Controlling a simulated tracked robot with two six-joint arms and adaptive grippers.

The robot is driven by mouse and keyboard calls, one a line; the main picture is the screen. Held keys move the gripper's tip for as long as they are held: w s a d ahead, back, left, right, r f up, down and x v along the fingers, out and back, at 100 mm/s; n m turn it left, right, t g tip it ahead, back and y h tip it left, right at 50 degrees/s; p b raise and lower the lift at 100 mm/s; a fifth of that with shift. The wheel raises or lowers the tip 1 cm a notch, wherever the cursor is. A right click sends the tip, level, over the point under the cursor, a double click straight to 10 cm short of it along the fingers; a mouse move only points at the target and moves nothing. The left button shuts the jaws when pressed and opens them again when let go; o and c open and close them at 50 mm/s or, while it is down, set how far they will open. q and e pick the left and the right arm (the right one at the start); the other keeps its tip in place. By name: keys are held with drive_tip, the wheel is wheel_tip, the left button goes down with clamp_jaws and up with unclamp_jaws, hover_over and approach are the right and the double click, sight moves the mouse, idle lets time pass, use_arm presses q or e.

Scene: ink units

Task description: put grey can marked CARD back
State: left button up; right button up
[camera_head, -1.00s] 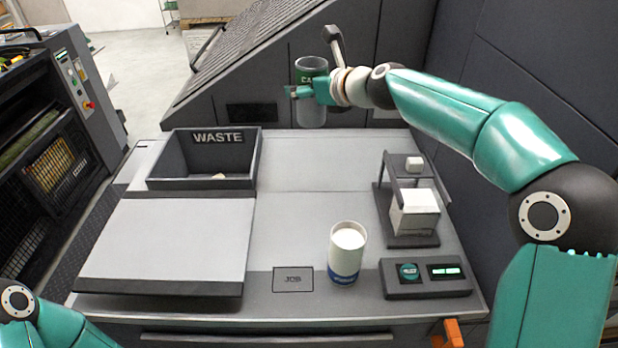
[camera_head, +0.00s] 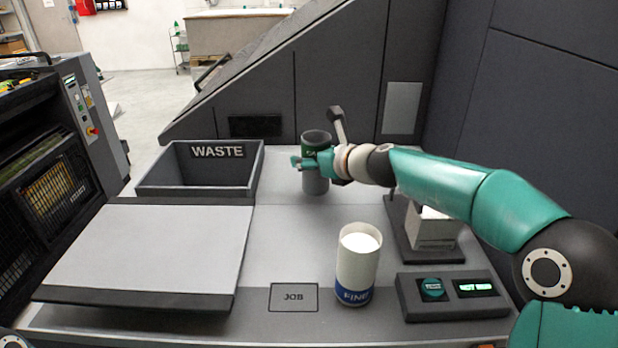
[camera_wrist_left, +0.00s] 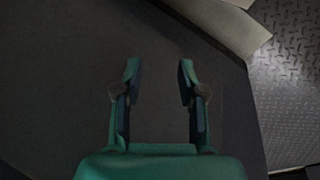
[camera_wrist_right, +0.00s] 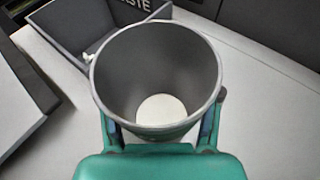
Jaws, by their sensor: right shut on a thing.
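The grey can (camera_head: 316,182) with a green band is at the back of the table in the head view, right of the waste box. My right gripper (camera_head: 309,162) is shut around it. The can is upright; I cannot tell whether its base touches the table. In the right wrist view the open can (camera_wrist_right: 157,80) stands between the fingers, with a pale patch at its bottom. The gripper hides most of the lettering on its band. My left gripper (camera_wrist_left: 158,80) is open and empty in the left wrist view, over a dark surface.
A white can (camera_head: 357,268) with a blue FINE band stands at the front, beside the JOB square (camera_head: 293,297). The WASTE box (camera_head: 160,188) is at back left. A small press stand (camera_head: 425,256) and control box (camera_head: 453,309) are at right. The table's middle is clear.

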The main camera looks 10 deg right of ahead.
sight(309, 171)
use_arm(q)
drive_tip(key=shift+f+b, duration=0.85)
drive_tip(key=shift+f, duration=0.45)
use_arm(e)
drive_tip(key=shift+f, duration=1.65)
drive_tip(key=shift+f, duration=0.15)
drive_tip(key=o, duration=1.4)
drive_tip(key=shift+r, duration=0.25)
drive_tip(key=shift+s+d+r, duration=0.1)
drive_tip(key=shift+s+d, duration=0.1)
drive_tip(key=shift+s, duration=0.05)
use_arm(q)
drive_tip(key=shift+r, duration=0.1)
use_arm(e)
drive_tip(key=v, duration=1.1)
